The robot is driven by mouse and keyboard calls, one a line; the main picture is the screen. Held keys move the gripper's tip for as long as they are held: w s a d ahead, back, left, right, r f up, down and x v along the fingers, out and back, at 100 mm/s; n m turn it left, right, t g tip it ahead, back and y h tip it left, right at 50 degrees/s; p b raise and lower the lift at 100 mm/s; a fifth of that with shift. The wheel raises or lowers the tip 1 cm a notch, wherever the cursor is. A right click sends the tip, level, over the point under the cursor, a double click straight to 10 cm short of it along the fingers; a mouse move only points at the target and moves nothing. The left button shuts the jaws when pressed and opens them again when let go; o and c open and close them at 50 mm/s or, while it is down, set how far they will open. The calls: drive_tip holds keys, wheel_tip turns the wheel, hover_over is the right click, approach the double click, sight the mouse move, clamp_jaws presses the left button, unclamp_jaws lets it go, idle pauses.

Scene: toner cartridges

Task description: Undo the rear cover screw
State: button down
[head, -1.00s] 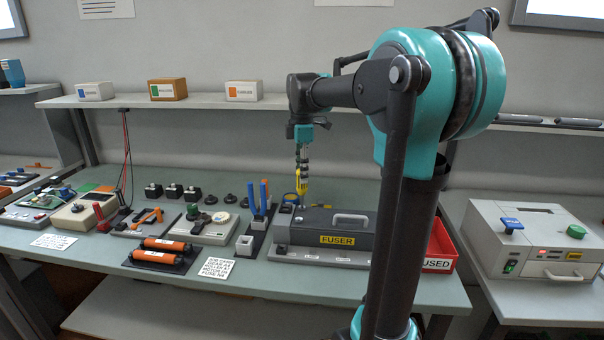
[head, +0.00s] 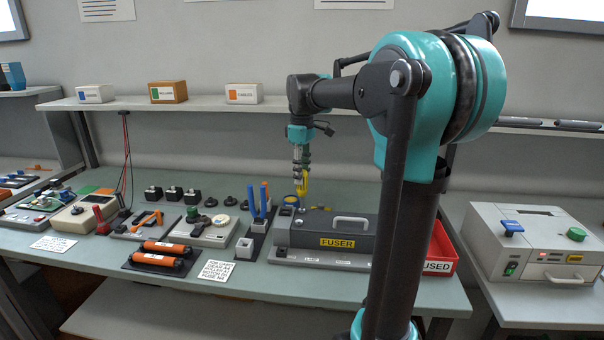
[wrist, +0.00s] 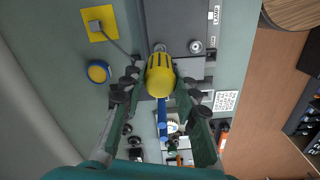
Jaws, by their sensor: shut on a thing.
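My gripper (head: 301,170) points down behind the left end of the grey fuser unit (head: 374,236). It is shut on a yellow screwdriver handle (head: 302,187), which hangs roughly upright. In the wrist view the yellow handle (wrist: 160,75) sits between the two dark fingers, and the fuser's grey body (wrist: 178,20) lies beyond it. A small round metal part (wrist: 196,47) shows on the fuser beside the handle; I cannot tell if it is the rear cover screw. The tool's tip is hidden, so its contact with any screw cannot be told.
Blue-handled tools (head: 257,202) stand in a holder left of the fuser. A red bin (head: 441,250) is at its right. Orange rollers (head: 165,247) lie at the front left. A blue and yellow disc (wrist: 97,72) lies on the bench, which has free room behind the fuser.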

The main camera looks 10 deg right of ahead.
drive_tip(key=m, duration=0.8)
drive_tip(key=shift+m, duration=0.4)
drive_tip(key=m, duration=0.7)
drive_tip(key=shift+m, duration=0.3)
drive_tip(key=shift+f, duration=0.45)
idle(0.4)
drive_tip(key=n, duration=0.5)
drive_tip(key=shift+n, duration=1)
